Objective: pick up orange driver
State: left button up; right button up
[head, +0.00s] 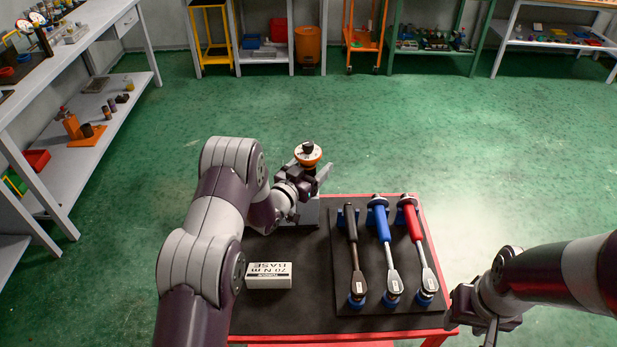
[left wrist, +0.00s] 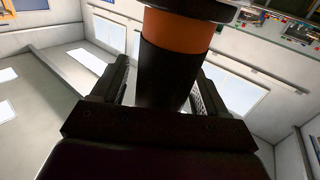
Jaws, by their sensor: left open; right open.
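The orange driver (head: 308,157) shows in the head view as an orange and white round head with a black knob, upright at the far side of the red table. My left gripper (head: 316,172) is at it, and hides its lower part. In the left wrist view, the driver's orange band and black shaft (left wrist: 168,65) stand between the two fingers of my left gripper (left wrist: 160,85). The fingers are open around it; narrow gaps show beside it. My right gripper (head: 487,325) is open and empty at the table's right front corner.
A dark mat (head: 345,303) holds three torque wrenches: black (head: 353,245), blue (head: 385,240) and red (head: 417,240). A white labelled block (head: 269,276) lies left of it. A grey block (head: 305,214) stands below the left gripper. Shelves line the left and back.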

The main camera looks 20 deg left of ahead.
pick_arm(q)
jog(key=shift+s, duration=0.1)
grip_shut()
jog(key=shift+a+r, duration=0.1)
jog(key=shift+r, duration=0.35)
notch_tip(320, 180, up, 9)
jog(key=shift+r+b, duration=0.15)
jog(key=shift+b, duration=0.7)
jog(key=shift+r, duration=0.1)
jog(key=shift+r+p, duration=0.95)
jog(key=shift+r, duration=0.8)
